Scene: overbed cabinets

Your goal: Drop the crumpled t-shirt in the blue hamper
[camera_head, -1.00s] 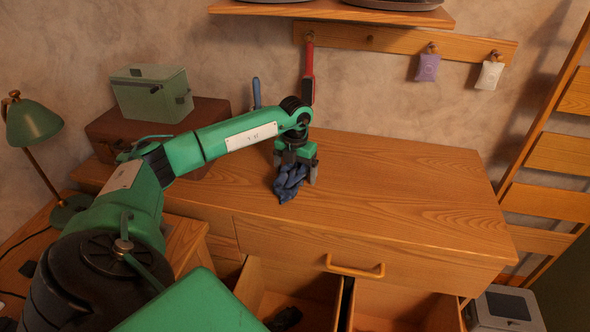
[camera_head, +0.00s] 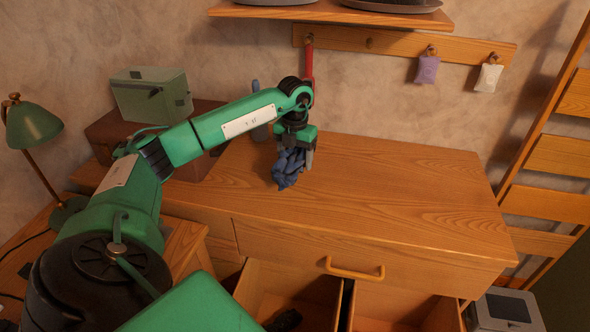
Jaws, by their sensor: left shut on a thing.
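The crumpled t-shirt (camera_head: 287,170) is a dark blue bundle of cloth in the head view, over the middle-left of the wooden dresser top. My left gripper (camera_head: 296,153) points down and is shut on it. The cloth hangs from the fingers and seems slightly above the dresser top. No blue hamper shows in this view. My right gripper is not in view.
The dresser top (camera_head: 400,190) is clear to the right. Two drawers (camera_head: 390,308) below stand open, one with a dark item inside. A green box (camera_head: 150,95) on a brown case (camera_head: 115,128) and a green lamp (camera_head: 33,124) stand left. A shelf (camera_head: 335,12) juts out above.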

